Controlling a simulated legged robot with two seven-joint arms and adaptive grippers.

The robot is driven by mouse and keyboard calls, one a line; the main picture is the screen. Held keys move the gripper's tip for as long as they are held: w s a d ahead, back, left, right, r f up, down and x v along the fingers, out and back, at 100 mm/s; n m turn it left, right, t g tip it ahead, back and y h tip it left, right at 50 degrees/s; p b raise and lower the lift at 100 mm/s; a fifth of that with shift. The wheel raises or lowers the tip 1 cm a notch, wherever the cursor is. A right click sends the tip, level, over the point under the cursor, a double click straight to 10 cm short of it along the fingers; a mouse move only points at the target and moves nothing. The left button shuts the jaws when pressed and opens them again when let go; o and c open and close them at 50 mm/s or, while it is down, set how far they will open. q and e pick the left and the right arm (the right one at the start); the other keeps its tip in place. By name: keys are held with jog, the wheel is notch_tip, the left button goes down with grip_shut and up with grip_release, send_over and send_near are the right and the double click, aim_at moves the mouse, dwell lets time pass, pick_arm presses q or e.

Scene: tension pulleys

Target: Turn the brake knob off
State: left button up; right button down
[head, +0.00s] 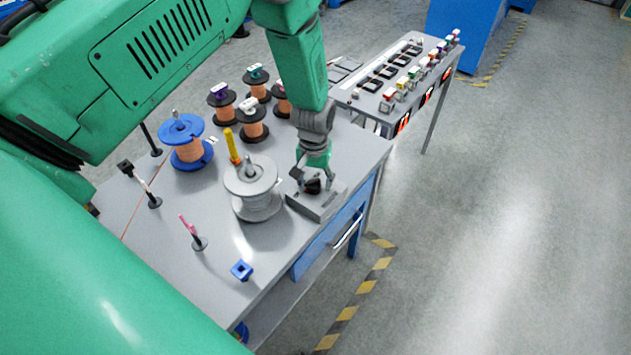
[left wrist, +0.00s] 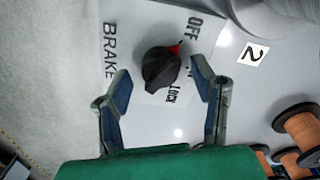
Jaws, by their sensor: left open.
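The brake knob (left wrist: 160,72) is black with a red pointer mark, on a grey panel (left wrist: 150,25) printed BRAKE, OFF and Lock. In the left wrist view its red mark points to the upper right, roughly toward the OFF print. My left gripper (left wrist: 160,78) is open, with one finger on each side of the knob and visible gaps between. In the head view, my left gripper (head: 314,172) reaches down over the grey brake box (head: 322,208), and the knob (head: 313,186) shows dark beneath it. My right gripper is not in view.
A grey spool (head: 257,203) stands close to the left of the brake box. A small blue block (head: 242,270) lies near the table's front edge. A button panel table (head: 400,75) stands behind.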

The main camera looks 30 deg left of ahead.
pick_arm(q)
notch_tip(320, 180, up, 11)
jog(key=shift+w, duration=0.15)
dwell(0.5)
